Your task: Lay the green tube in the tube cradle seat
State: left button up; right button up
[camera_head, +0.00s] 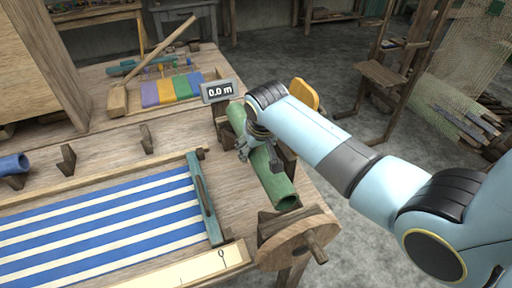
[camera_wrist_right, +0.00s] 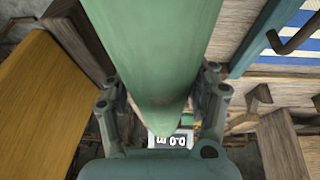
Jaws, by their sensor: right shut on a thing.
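The green tube (camera_head: 273,180) slants along the right end of the loom bench in the head view. In the right wrist view the green tube (camera_wrist_right: 155,45) fills the top middle, between the fingers. My right gripper (camera_head: 258,148) is shut on the tube near its middle; its fingers (camera_wrist_right: 162,100) flank the tube in the wrist view. Dark wooden pieces of what looks like the cradle seat (camera_head: 287,160) show beside the tube. Whether the tube touches the seat is hidden by the tube and gripper. My left gripper is not in view.
A small display reading 0.0 m (camera_head: 218,91) stands by the tube's far end. A wooden crank wheel (camera_head: 296,240) is by its near end. Blue-striped cloth (camera_head: 100,225) lies left, and a yellow paddle-like piece (camera_head: 304,96) is at right. A blue tube (camera_head: 13,165) lies far left.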

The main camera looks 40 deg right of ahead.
aim_at(260, 150)
notch_tip(260, 150, down, 2)
jog(key=shift+f+b, duration=0.1)
jog(key=shift+b, duration=0.75)
jog(key=shift+w+f+b, duration=0.1)
jog(key=shift+f+b, duration=0.7)
jog(key=shift+f, duration=0.9)
jog(key=o, duration=1.6)
jog(key=v, duration=1.2)
jog(key=shift+f, duration=0.1)
